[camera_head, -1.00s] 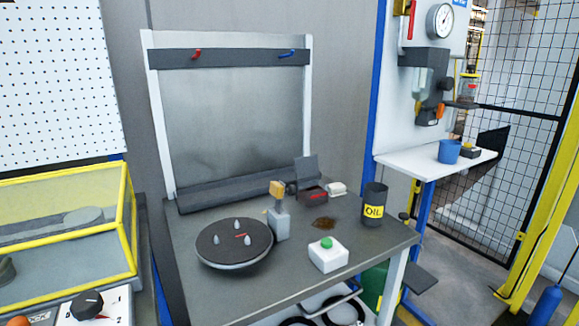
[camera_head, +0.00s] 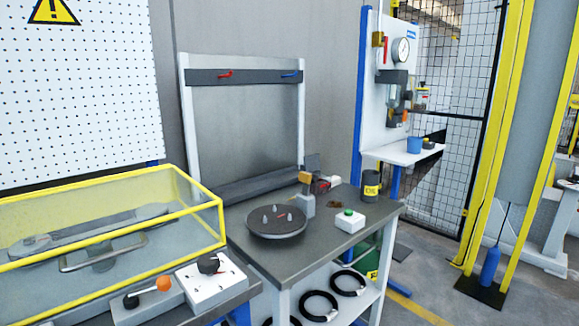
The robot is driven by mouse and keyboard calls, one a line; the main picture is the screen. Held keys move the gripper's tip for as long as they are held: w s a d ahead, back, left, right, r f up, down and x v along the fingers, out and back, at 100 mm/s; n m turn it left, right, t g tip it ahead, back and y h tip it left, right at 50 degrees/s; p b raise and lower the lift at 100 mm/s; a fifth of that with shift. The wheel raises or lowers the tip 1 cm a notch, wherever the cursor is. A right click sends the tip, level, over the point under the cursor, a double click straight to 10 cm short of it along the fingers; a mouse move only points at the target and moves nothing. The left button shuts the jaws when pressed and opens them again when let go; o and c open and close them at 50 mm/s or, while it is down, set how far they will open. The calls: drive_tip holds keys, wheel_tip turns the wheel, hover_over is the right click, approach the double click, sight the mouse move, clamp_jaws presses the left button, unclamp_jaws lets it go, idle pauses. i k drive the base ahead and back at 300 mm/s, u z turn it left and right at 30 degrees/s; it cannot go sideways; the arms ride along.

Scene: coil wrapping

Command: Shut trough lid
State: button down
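A small dark box (camera_head: 321,186) stands at the back of the grey workbench. A long dark trough-like ledge (camera_head: 245,187) runs along the back edge of the bench. At the left, a yellow-framed clear cover (camera_head: 178,205) sits over a machine bed with a long metal tool and a bar handle inside; it looks closed. I cannot tell for certain which of these is the trough. My gripper is not in view.
The workbench (camera_head: 245,222) holds a round turntable (camera_head: 277,221), a wooden-topped block (camera_head: 305,203), a white box with a green button (camera_head: 349,220) and an oil can (camera_head: 370,186). A control box with a black knob (camera_head: 210,283) stands at the front left. Floor shows at the right.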

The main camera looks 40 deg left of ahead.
sight(312, 163)
drive_tip(key=u, duration=1.35)
